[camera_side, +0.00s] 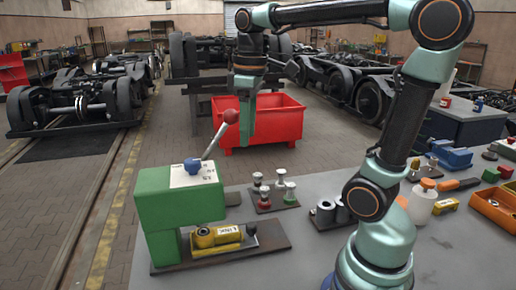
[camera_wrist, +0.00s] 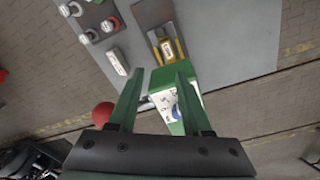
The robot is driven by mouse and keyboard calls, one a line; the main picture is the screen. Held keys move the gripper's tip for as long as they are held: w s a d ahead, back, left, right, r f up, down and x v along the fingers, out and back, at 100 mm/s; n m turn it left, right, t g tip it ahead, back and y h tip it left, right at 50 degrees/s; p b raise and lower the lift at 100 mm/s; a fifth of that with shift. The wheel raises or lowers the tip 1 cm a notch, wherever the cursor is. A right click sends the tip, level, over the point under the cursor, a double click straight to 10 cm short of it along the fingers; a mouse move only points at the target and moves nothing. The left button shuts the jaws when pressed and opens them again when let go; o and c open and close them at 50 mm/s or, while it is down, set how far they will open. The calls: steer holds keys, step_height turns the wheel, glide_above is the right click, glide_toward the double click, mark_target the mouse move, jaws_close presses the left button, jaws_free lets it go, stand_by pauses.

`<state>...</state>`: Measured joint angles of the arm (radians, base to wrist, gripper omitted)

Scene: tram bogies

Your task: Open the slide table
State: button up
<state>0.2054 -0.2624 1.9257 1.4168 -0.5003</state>
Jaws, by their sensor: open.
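A green press-like stand (camera_side: 180,200) stands at the front left of the grey bench, with a white label plate and blue knob (camera_side: 192,166) on top. A lever with a red ball (camera_side: 231,116) leans up to the right from it. Below its overhang, a yellow block with a dark knob (camera_side: 216,236) sits on a dark base plate (camera_side: 270,245); I cannot tell how far it is slid out. In the wrist view the yellow block (camera_wrist: 167,48) lies beyond the stand. My gripper (camera_side: 247,142) is open and empty, pointing down, above and behind the stand; the red ball appears beside its left finger.
Several small capped pieces (camera_side: 275,190) stand on a plate right of the stand. Grey cylinders (camera_side: 328,213) stand near my base. A red bin (camera_side: 275,122) is on the floor behind the bench. Bottles, tools and an orange tray (camera_side: 495,208) crowd the right side.

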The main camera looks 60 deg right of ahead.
mark_target(251, 225)
steer(key=shift+g, duration=0.4)
steer(key=f, duration=1.8)
steer(key=d+f, duration=0.1)
steer(key=f, duration=0.8)
steer(key=shift+w+f, duration=0.15)
steer(key=shift+f, duration=0.05)
jaws_close()
